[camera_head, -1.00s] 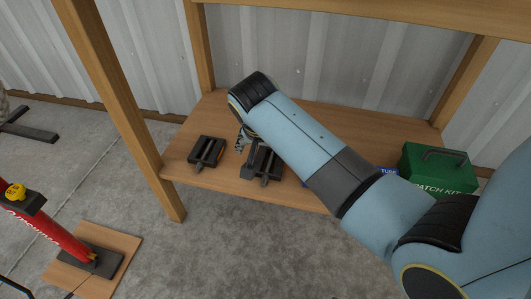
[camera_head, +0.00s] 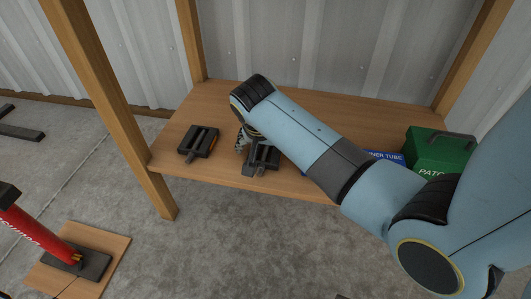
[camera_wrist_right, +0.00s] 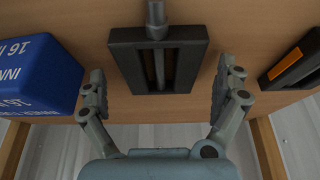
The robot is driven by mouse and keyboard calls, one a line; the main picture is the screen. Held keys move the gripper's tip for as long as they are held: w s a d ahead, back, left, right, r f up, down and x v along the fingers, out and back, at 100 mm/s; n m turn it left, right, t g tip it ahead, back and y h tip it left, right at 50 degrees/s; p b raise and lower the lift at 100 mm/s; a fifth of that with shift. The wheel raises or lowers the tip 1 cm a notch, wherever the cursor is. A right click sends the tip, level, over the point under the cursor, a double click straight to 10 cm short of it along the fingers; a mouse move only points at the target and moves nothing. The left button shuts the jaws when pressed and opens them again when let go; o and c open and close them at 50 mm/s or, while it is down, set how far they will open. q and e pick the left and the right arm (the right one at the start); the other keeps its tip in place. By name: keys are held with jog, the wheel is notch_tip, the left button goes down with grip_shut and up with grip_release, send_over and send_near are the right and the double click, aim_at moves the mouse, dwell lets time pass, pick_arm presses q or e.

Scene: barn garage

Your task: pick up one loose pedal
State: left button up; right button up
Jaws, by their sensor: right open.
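Two black pedals lie on the wooden shelf. One pedal (camera_head: 198,142) lies on the left, apart from my arm. The other pedal (camera_head: 262,157) lies below my right gripper (camera_head: 243,138), which is partly hidden by my wrist in the head view. In the right wrist view this pedal (camera_wrist_right: 158,62) lies between the two spread fingers of my right gripper (camera_wrist_right: 157,88), with a gap on each side. Its metal spindle points away from my palm. The left pedal (camera_wrist_right: 296,62), with an orange reflector, shows at the right edge there. My left gripper is not in view.
A blue inner tube box (camera_head: 386,156) and a green patch kit case (camera_head: 440,150) stand on the shelf (camera_head: 225,178) to the right. The box (camera_wrist_right: 40,75) is close to one finger in the wrist view. A wooden post (camera_head: 110,100) stands at the left.

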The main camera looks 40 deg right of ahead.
jog(key=shift+f, duration=0.1)
jog(key=c, duration=1.3)
